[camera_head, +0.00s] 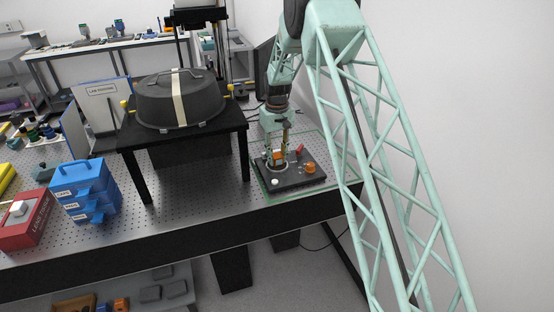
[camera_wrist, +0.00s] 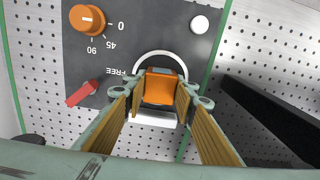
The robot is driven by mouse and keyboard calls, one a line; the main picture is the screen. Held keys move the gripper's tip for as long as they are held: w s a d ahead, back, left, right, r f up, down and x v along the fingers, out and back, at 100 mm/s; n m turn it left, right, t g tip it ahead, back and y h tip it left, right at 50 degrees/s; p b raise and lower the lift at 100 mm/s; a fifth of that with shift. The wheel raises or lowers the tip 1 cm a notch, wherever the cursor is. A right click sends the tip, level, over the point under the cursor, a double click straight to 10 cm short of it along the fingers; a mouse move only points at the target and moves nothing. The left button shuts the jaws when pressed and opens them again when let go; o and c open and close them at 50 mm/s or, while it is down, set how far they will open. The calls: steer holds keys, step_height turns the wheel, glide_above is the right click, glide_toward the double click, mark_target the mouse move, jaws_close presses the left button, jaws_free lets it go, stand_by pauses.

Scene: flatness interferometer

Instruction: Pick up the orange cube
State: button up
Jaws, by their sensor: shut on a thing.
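The orange cube (camera_wrist: 159,87) sits between the two fingers of my gripper (camera_wrist: 158,98) in the wrist view. The brown finger pads are shut on its sides. Beneath it is a dark plate (camera_wrist: 84,58) with a white ring (camera_wrist: 160,56) that shows partly behind the cube. Whether the cube touches the plate, I cannot tell. In the head view my gripper (camera_head: 278,154) points down over the same plate (camera_head: 298,184), and a small orange patch of the cube shows between the fingers.
The plate bears an orange dial (camera_wrist: 87,19) with angle marks, a red lever (camera_wrist: 82,94) and a white button (camera_wrist: 200,24). To the left in the head view stand a black table with a dark domed lid (camera_head: 205,100) and blue drawers (camera_head: 85,192).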

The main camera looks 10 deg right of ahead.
mark_target(277, 155)
steer(key=shift+r, duration=4.95)
